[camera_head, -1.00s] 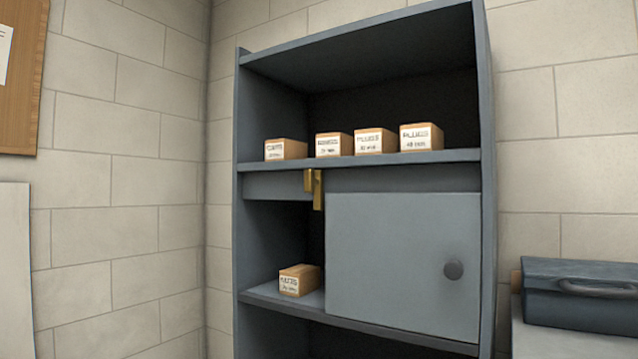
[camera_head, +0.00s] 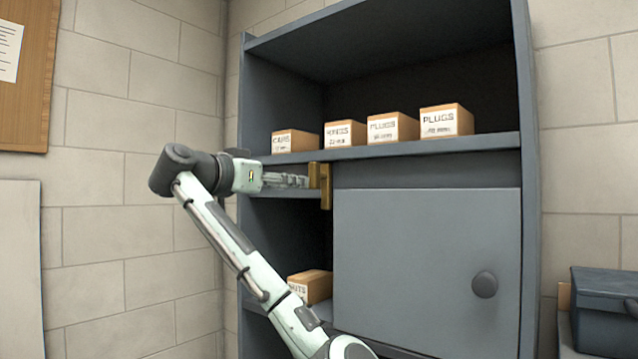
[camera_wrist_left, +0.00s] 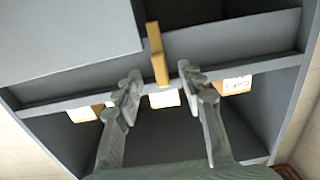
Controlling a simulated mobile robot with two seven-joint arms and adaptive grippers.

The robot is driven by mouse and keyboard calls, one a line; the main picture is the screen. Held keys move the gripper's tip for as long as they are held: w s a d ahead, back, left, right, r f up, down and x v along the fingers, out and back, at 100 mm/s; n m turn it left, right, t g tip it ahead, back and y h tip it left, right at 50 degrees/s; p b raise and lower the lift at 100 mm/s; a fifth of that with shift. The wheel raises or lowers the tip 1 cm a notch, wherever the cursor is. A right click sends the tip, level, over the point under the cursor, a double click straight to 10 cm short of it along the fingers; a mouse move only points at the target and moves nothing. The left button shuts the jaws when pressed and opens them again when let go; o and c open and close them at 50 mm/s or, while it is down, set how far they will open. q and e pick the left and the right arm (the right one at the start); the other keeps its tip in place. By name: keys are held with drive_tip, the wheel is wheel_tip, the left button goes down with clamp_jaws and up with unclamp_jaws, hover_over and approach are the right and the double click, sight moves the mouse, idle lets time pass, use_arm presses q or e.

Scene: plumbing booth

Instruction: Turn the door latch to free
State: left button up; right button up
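The brass door latch (camera_head: 325,184) hangs on the rail under the cabinet's upper shelf, at the top left corner of the grey door (camera_head: 425,270). Its narrow bar points down. My left gripper (camera_head: 303,181) is level with the latch and just to its left in the head view; whether they touch I cannot tell. In the left wrist view, my left gripper (camera_wrist_left: 160,77) is open, with its two fingers apart and the latch (camera_wrist_left: 156,55) just beyond the gap between them. The picture there looks turned over. My right gripper is not in view.
Several small labelled boxes (camera_head: 393,127) stand on the upper shelf (camera_head: 430,143) close above the latch. Another box (camera_head: 312,286) sits below, left of the door. The door has a round knob (camera_head: 484,284). A dark toolbox (camera_head: 605,310) stands at the right.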

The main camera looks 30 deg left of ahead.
sight(311, 173)
use_arm(q)
drive_tip(key=shift+t, duration=0.3)
drive_tip(key=w, duration=0.2)
drive_tip(key=w+r+p, duration=0.1)
drive_tip(key=w, duration=0.1)
drive_tip(key=w+r, duration=0.1)
drive_tip(key=w, duration=0.2)
drive_tip(key=shift+d+r+p, duration=0.15)
drive_tip(key=shift+d+p, duration=0.2)
drive_tip(key=shift+p, duration=0.05)
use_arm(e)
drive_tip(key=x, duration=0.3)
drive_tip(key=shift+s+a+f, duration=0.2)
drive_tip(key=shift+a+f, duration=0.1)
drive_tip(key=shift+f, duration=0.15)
use_arm(q)
clamp_jaws()
